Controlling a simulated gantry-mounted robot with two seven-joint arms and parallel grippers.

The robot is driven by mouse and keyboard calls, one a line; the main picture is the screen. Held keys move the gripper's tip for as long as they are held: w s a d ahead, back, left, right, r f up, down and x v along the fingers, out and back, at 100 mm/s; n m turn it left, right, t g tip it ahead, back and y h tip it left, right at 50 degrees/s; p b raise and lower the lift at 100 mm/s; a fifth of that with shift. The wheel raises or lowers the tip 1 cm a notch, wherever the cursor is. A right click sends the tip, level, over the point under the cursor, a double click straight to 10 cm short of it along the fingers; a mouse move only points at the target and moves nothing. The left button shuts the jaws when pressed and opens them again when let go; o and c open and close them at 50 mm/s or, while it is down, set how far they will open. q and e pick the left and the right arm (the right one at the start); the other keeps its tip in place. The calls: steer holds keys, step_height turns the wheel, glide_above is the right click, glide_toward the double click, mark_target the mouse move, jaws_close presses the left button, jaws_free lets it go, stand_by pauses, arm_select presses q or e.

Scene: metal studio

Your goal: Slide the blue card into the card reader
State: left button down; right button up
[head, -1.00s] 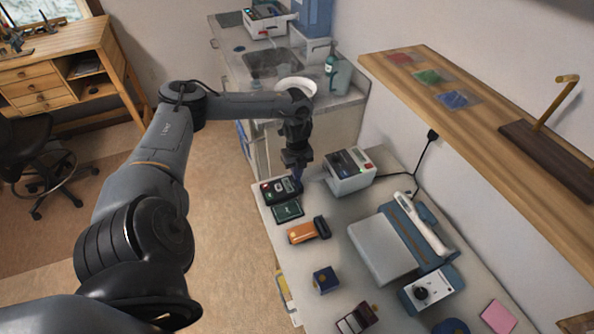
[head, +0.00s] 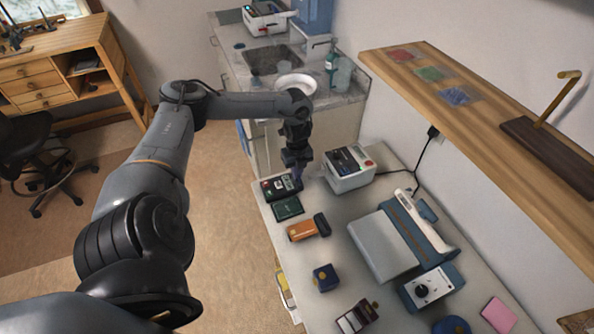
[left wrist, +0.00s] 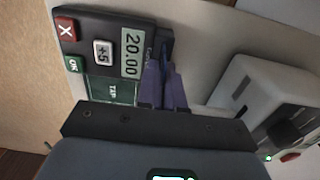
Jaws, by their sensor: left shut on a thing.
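The card reader (head: 277,189) is a black device at the far left end of the table. In the left wrist view the reader (left wrist: 88,35) shows a 20.00 display, red X, +5 and green OK keys, with a green TAP pad (left wrist: 110,91) beside it. My left gripper (head: 297,175) points down at the reader's right edge. In the left wrist view its purple fingers are shut along that edge. A thin dark-blue strip beyond the fingertips looks like the blue card (left wrist: 166,49); the fingers hide most of it. I cannot tell whether it is in a slot. My right gripper is out of view.
A white-and-grey machine (head: 349,170) stands close to the right of my left gripper. An orange device (head: 303,231), a small blue box (head: 325,278) and a laminator-like machine (head: 384,247) stand nearer on the table. A wooden shelf (head: 490,120) runs along the wall.

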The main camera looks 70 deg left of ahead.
arm_select(q)
steer(key=c, duration=1.2)
jaws_free()
steer(key=shift+r, duration=0.1)
step_height(320, 180, up, 11)
steer(key=shift+f+p, duration=0.2)
steer(key=shift+p, duration=0.25)
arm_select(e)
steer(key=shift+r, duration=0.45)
